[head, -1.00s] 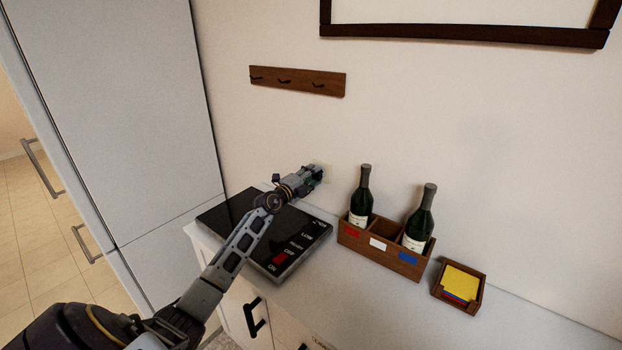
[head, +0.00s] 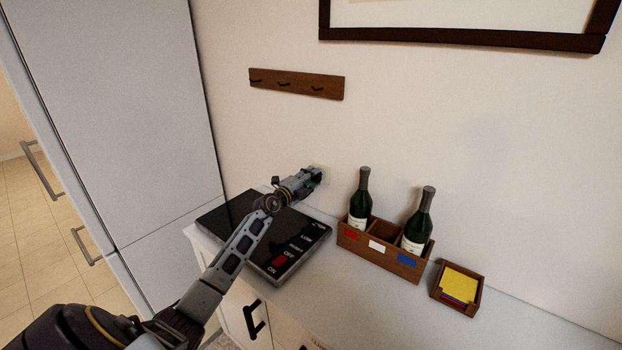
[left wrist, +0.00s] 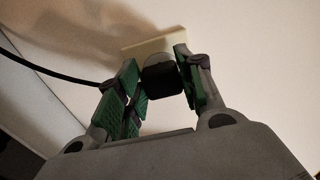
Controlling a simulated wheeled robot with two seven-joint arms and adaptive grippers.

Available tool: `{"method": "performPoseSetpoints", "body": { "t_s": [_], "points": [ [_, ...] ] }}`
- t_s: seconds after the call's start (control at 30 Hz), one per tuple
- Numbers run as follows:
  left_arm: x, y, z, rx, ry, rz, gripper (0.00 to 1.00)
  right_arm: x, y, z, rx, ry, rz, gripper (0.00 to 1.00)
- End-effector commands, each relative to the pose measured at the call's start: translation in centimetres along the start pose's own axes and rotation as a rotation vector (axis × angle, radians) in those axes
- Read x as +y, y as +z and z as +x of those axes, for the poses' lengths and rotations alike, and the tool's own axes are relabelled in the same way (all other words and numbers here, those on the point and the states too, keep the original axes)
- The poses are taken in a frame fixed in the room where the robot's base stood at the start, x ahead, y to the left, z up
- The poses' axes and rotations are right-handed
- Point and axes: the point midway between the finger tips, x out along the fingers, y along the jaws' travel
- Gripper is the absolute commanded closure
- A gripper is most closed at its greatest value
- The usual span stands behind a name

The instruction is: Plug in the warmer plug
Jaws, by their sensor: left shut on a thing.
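The warmer plug (left wrist: 160,80) is a dark rounded block with a black cord (left wrist: 60,72) running off to the left in the left wrist view. My left gripper (left wrist: 160,88) is shut on it, with green pads on both sides. Just past the plug is a cream wall outlet plate (left wrist: 160,45), also seen at the wall in the head view (head: 324,168). The plug overlaps the plate; I cannot tell if its prongs are in. In the head view my left gripper (head: 316,176) is at the wall above the black warmer (head: 240,206). My right gripper is not in view.
A wooden crate (head: 378,256) with two dark bottles (head: 360,200) stands right of the warmer. A small wooden box (head: 470,304) of coloured cards sits further right. A tall cabinet (head: 110,110) is on the left. A hook rail (head: 297,84) hangs above.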

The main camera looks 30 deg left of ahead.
Motion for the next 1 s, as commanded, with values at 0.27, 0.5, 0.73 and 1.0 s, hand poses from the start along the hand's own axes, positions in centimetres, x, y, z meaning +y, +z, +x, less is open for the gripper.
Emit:
{"method": "performPoseSetpoints", "body": {
  "t_s": [0.27, 0.5, 0.73, 1.0],
  "points": [
    [0.0, 0.0, 0.0, 0.000, 0.000, 0.001, 0.84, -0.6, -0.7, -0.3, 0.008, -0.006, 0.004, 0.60],
    [0.0, 0.0, 0.0, 0.000, -0.001, 0.001, 0.84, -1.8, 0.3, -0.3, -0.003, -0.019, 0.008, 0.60],
    [-0.1, 0.0, 0.0, 0.000, -0.001, 0.001, 0.84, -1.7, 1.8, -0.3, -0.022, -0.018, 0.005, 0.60],
    [-0.1, 0.0, 0.0, 0.000, -0.001, 0.000, 0.84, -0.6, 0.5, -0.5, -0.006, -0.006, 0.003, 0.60]
  ]
}}
